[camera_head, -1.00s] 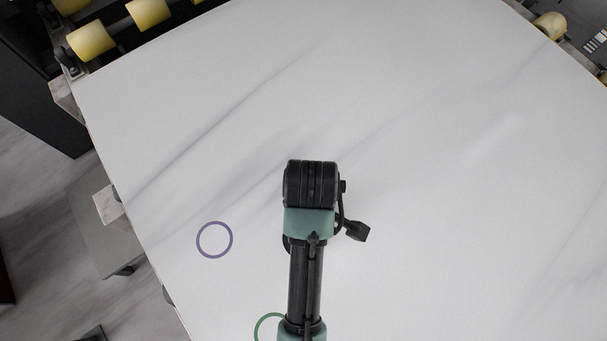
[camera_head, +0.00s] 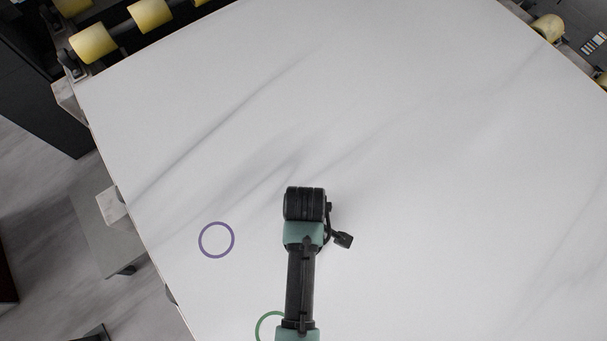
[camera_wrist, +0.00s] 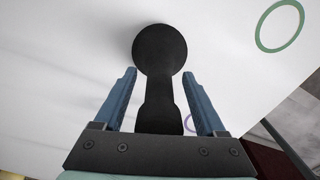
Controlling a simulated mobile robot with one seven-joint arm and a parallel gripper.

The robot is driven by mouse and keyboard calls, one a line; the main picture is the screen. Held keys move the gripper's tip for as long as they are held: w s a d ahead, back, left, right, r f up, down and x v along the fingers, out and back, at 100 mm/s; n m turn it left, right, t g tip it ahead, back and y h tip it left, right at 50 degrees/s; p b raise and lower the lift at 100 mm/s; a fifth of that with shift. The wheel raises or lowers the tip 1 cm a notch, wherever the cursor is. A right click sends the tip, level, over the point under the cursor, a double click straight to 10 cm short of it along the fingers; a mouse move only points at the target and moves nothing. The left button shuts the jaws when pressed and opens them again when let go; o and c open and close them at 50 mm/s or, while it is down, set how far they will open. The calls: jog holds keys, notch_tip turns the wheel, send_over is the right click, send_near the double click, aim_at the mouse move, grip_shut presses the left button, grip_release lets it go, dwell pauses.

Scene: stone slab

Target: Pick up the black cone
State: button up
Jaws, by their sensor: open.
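The black cone (camera_wrist: 160,50) shows in the wrist view as a dark shape with a wide round part at the top, a narrower neck, and a broader part lower down between the fingers. My gripper (camera_wrist: 159,73) is open, with one blue finger on each side of the dark shape. A gap shows on both sides, and the round part lies past the fingertips. Whether any part touches the fingers is not clear. In the head view the cone and my fingers are hidden behind my arm.
The white stone slab (camera_head: 420,170) is broad and mostly bare. A purple ring (camera_head: 216,240) lies left of my arm, and a green ring (camera_head: 268,322) is partly covered by it. Yellow rollers (camera_head: 93,43) stand beyond the top left edge.

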grip_shut()
jog(key=shift+r, duration=0.1)
dwell(1.2)
